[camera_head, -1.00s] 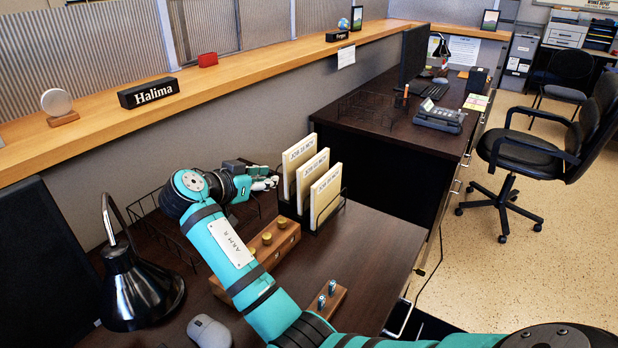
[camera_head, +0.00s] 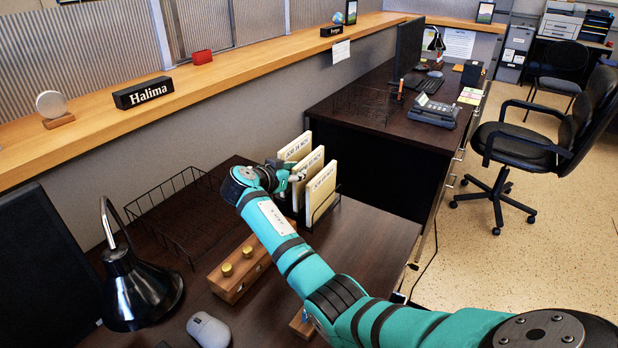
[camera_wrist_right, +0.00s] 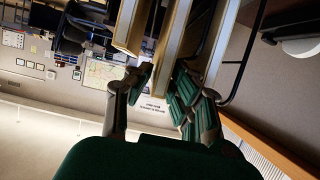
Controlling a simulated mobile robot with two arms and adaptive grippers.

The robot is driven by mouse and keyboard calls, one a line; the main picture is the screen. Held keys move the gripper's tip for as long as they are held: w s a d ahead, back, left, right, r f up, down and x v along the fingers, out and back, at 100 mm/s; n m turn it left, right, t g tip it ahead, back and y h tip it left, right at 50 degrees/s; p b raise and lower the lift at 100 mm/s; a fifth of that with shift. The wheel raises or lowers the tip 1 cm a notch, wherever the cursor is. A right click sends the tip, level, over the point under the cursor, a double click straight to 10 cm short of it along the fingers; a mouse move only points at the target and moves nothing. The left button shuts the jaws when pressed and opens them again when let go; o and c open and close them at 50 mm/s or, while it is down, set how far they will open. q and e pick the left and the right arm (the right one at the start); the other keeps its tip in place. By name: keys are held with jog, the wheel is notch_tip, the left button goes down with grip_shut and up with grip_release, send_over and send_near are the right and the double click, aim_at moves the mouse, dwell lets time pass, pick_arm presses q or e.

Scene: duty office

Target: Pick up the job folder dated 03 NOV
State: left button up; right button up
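Three cream job folders stand upright in a black wire rack on the dark desk: a back one (camera_head: 296,145), a middle one (camera_head: 309,158) and a front one (camera_head: 321,187). Each top edge carries a job label, but the dates are too small to read surely. My right gripper (camera_head: 296,174) is at the left edge of the folders. In the right wrist view its fingers (camera_wrist_right: 162,92) stand apart, one on each side of a folder edge (camera_wrist_right: 170,50). I cannot tell whether they touch it. My left gripper is not in view.
A wire tray (camera_head: 180,215) lies left of the rack. A wooden block with brass knobs (camera_head: 238,272), a mouse (camera_head: 208,330) and a black lamp (camera_head: 140,290) stand nearer. A wooden ledge (camera_head: 230,67) runs behind. Free desk (camera_head: 365,240) lies right of the rack.

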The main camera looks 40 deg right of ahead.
grip_shut()
jog(key=shift+r, duration=0.1)
dwell(0.5)
